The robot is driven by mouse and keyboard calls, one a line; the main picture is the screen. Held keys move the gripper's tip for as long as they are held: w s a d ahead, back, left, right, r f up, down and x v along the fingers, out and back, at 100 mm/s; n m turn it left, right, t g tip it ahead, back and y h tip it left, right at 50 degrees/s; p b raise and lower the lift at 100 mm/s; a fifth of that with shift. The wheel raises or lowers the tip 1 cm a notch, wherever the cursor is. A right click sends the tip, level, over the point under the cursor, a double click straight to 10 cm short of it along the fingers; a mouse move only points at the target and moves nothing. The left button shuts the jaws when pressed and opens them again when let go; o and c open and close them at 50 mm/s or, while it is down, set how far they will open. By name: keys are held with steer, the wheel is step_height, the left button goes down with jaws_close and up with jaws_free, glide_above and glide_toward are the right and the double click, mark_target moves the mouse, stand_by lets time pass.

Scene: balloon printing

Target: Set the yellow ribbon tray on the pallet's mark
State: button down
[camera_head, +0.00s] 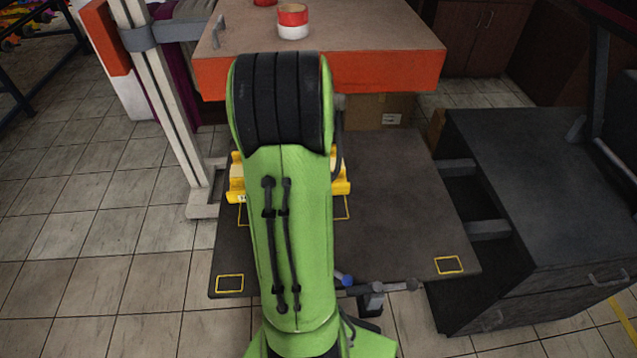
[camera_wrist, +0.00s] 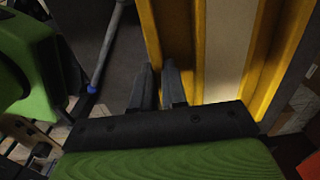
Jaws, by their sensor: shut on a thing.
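The yellow ribbon tray (camera_head: 237,181) shows on both sides of my green arm in the head view; the arm hides its middle. In the wrist view the tray (camera_wrist: 172,30) shows long yellow walls and a pale strip between them. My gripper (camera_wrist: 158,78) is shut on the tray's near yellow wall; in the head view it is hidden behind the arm. The dark pallet (camera_head: 400,215) lies below the tray. A yellow outlined mark (camera_head: 243,213) on it shows in part, close in front of the tray. I cannot tell whether the tray touches the pallet.
Two small yellow squares mark the pallet's front left (camera_head: 229,283) and front right (camera_head: 449,264). An orange-edged table (camera_head: 390,68) with a red and white roll (camera_head: 292,22) stands behind. A dark drawer cabinet (camera_head: 550,200) is at right, a pale post (camera_head: 165,90) at left.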

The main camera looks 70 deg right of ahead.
steer(key=f+b, duration=0.1)
steer(key=f, duration=0.4)
steer(key=f+b, duration=0.2)
steer(key=f, duration=0.3)
steer(key=shift+s, duration=0.2)
steer(key=shift+f+b, duration=0.15)
steer(key=shift+b, duration=0.15)
steer(key=c, duration=1.2)
jaws_free()
steer(key=shift+o, duration=0.2)
